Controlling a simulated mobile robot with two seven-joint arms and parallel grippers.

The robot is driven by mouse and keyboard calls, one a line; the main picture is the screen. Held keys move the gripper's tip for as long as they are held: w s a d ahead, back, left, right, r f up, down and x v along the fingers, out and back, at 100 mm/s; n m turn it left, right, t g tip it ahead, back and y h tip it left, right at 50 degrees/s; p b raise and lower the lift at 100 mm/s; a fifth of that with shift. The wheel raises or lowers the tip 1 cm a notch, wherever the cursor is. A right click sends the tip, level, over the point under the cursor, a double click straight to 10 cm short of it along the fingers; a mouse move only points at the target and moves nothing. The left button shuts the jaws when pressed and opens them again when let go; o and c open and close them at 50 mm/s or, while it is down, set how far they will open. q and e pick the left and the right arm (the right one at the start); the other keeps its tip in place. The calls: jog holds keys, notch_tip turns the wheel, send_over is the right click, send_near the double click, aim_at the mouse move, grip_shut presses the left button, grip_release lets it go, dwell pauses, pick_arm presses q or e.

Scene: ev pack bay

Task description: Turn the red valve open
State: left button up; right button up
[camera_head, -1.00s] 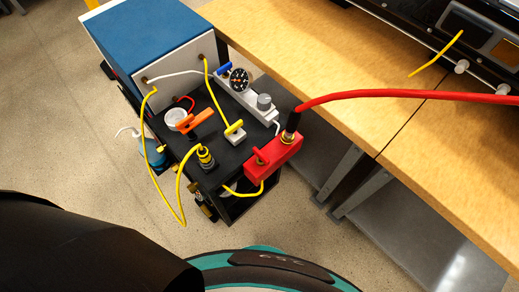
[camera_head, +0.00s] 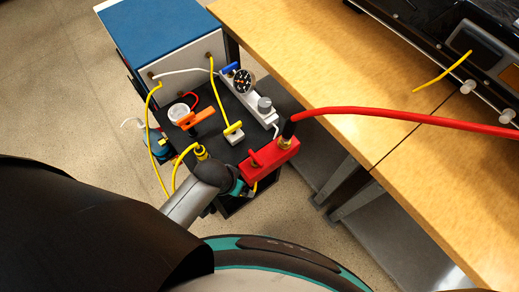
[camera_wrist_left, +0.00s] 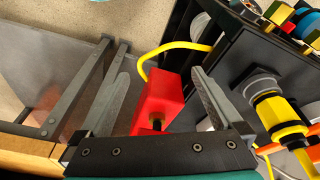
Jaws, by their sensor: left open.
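The red valve (camera_head: 280,157) is a red block with a small red handle on top, at the front right corner of the black cart top. A thick red hose joins its right end through a black and brass fitting. My left gripper (camera_head: 240,187) is at the block's near left side in the head view, its fingers mostly hidden by my wrist. In the left wrist view the open fingers (camera_wrist_left: 160,75) show on either side of the red valve (camera_wrist_left: 163,98), with visible gaps on both sides. Contact cannot be told. My right gripper is not in view.
An orange lever (camera_head: 195,119), a yellow lever (camera_head: 233,129), a gauge (camera_head: 244,82) and yellow hoses crowd the cart top. A blue box (camera_head: 155,35) stands behind. The wooden bench (camera_head: 300,65) is close on the right, with the red hose (camera_head: 400,114) crossing it.

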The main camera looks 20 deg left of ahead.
aim_at(256, 157)
pick_arm(q)
jog(key=shift+m+h, duration=0.4)
jog(key=w+d+r, duration=0.2)
jog(key=w+r, duration=0.1)
jog(key=w+d+r, duration=0.1)
jog(key=r, duration=0.1)
jog(key=shift+w, duration=0.2)
jog(key=w+r+m+g+y+p, duration=0.2)
jog(key=w+r+m+g, duration=0.15)
jog(key=r, duration=1.15)
jog(key=shift+m+t, duration=0.35)
jog(key=shift+t, duration=0.1)
jog(key=f+b, duration=0.1)
jog(key=f, duration=0.4)
jog(key=f+b, duration=0.2)
jog(key=f, duration=0.3)
jog(key=f+b, duration=0.1)
jog(key=f, duration=0.4)
jog(key=shift+w+d+f+b, duration=0.2)
jog(key=shift+w+f+b, duration=0.1)
jog(key=shift+b, duration=0.1)
jog(key=shift+c, duration=0.4)
jog(key=c, duration=1.2)
jog(key=shift+o, duration=0.2)
jog(key=shift+r, duration=0.1)
